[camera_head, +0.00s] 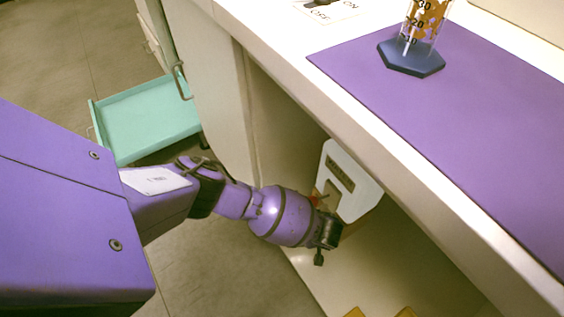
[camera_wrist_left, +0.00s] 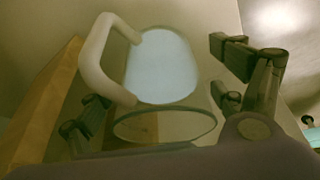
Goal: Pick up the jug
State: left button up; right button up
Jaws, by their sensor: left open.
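The jug (camera_wrist_left: 160,68) shows in the left wrist view, with a pale blue-white body, a thick white curved handle (camera_wrist_left: 95,65) on its left and a clear round rim (camera_wrist_left: 165,126) towards the camera. My left gripper (camera_wrist_left: 157,103) is open, with dark fingers on both sides of the jug. I cannot tell whether they touch it. In the head view my left gripper (camera_head: 328,235) is in the space under the counter, at the lower edge of a white boxy object (camera_head: 347,180). I cannot tell whether this is the jug. My right gripper is not in view.
The white counter (camera_head: 400,155) overhangs my left arm; a purple mat (camera_head: 470,120) and a graduated cylinder with a dark base (camera_head: 412,60) are on top. An open teal drawer (camera_head: 145,115) is at left. A brown panel (camera_wrist_left: 45,100) stands left of the jug.

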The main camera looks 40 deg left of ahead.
pick_arm(q)
jog(key=shift+w+r, duration=0.2)
jog(key=shift+w, duration=0.05)
jog(key=shift+c, duration=0.7)
jog(key=shift+d, duration=0.1)
jog(key=c, duration=1.7)
